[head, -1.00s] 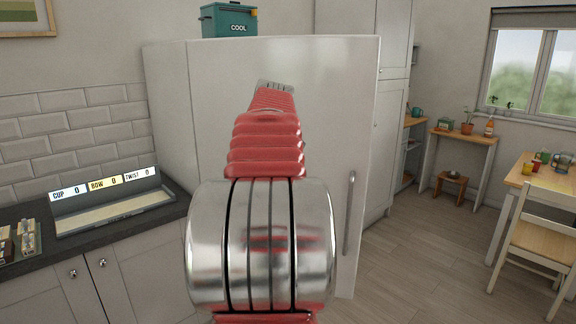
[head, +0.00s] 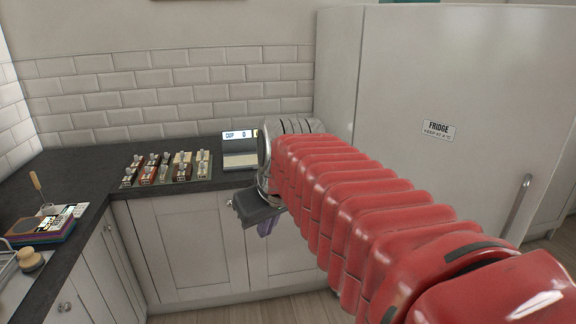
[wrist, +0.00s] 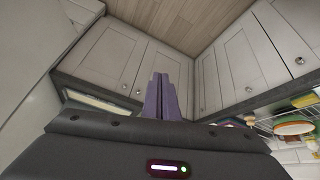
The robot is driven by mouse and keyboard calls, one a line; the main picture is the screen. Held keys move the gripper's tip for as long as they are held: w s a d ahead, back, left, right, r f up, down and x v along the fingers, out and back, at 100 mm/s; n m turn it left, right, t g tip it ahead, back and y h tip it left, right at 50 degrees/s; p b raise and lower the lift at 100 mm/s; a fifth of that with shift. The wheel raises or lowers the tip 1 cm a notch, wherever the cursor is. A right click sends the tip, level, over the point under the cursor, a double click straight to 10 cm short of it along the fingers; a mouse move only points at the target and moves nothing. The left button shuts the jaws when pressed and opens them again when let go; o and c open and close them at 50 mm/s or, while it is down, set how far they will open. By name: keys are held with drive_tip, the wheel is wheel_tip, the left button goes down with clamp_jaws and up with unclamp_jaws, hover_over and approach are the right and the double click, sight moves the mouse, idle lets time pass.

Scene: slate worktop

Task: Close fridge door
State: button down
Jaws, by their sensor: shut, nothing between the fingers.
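The fridge door (head: 455,85) is a large pale panel at the right of the head view, with a "FRIDGE" label and a vertical metal handle (head: 518,210). It looks flush with the fridge body (head: 338,75), with no gap showing; my arm covers its lower left part. My gripper (head: 266,226) is left of the fridge, in front of the base cabinets, apart from the door and its handle. Its purple fingers are together and empty in the wrist view (wrist: 160,97).
A dark worktop (head: 120,210) runs along the left and back. It bears a rack of small switch-like pieces (head: 168,168), a score display (head: 240,152) and stacked colored items (head: 42,226). Base cabinets (head: 180,245) stand below. Wood floor shows at the bottom.

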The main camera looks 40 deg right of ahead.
drive_tip(key=s+a+f, duration=0.4)
drive_tip(key=a, duration=0.3)
drive_tip(key=s+a+f+n+y, duration=0.1)
drive_tip(key=s+a+f, duration=0.4)
drive_tip(key=a, duration=0.1)
drive_tip(key=shift+a+y, duration=0.3)
drive_tip(key=shift+a, duration=0.05)
drive_tip(key=shift+s+a+f, duration=0.1)
